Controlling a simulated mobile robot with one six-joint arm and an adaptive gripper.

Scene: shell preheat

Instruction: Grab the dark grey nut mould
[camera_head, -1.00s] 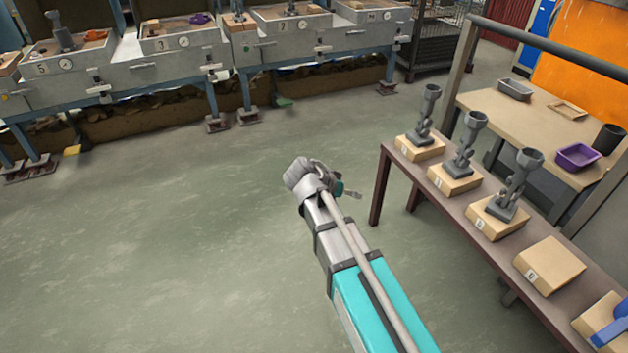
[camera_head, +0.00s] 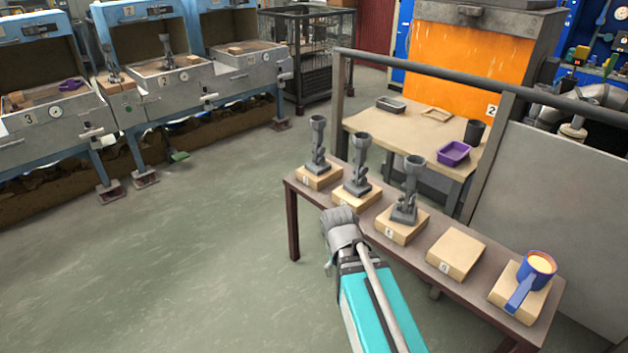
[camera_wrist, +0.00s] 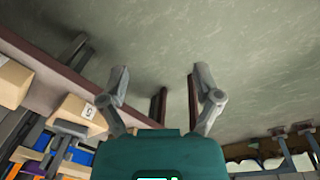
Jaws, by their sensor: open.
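Three dark grey moulds with cup-shaped tops stand upright on wooden blocks along the brown bench: a far one (camera_head: 318,147), a middle one (camera_head: 358,168) and a nearer one (camera_head: 408,190). I cannot tell by shape which is the nut mould. My gripper (camera_wrist: 160,82) is open and empty in the wrist view, with floor between its fingers.
The brown bench (camera_head: 470,309) also bears an empty block (camera_head: 456,254) and a blue-handled cup (camera_head: 538,265) on another block. A rail runs behind it. Beyond is a table with a purple tray (camera_head: 454,153) and a dark pot (camera_head: 474,131). Floor at left is clear.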

